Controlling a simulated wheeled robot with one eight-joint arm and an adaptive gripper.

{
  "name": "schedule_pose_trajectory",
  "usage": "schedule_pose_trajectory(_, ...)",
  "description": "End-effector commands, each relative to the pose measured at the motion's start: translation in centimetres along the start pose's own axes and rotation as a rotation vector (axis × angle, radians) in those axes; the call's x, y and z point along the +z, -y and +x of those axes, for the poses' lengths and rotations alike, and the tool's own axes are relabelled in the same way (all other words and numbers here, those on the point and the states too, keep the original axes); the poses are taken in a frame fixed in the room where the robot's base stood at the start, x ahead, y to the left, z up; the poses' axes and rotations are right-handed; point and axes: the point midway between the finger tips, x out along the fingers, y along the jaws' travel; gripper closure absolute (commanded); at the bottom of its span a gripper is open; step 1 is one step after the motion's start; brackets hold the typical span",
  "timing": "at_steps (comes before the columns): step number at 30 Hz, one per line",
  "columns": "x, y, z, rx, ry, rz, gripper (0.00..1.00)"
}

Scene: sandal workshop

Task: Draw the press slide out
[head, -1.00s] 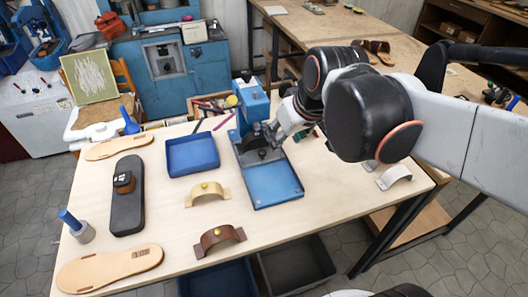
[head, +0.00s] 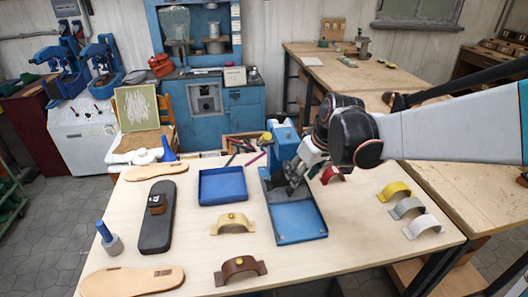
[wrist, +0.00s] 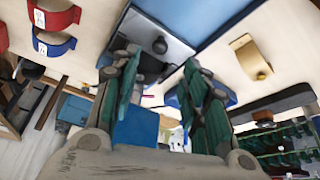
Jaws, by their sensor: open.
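The blue press (head: 284,142) stands on the worktable, its base running toward the table's front. The slide, a flat blue plate (head: 298,223), lies at the near end of that base, with a dark metal part behind it. My gripper (head: 294,183) is over the dark part, in front of the press body, and hides some of it. In the wrist view my gripper (wrist: 160,65) has its two green-padded fingers apart. A black round knob (wrist: 159,45) shows between and beyond the fingertips. I cannot tell whether a finger touches it.
A blue tray (head: 222,201) lies left of the press. A tan strap (head: 233,227) and brown strap (head: 240,268) stand in front. A red strap (head: 332,174) is close right of my gripper. Yellow (head: 394,190), grey and white straps stand farther right.

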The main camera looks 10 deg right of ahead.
Motion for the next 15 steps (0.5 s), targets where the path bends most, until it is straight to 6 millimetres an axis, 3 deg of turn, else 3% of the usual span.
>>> schedule_pose_trajectory(6,0.1,0.0,4.7,0.001,0.0,0.001,0.59)
schedule_pose_trajectory(15,0.0,0.0,8.6,0.001,0.0,0.001,0.59)
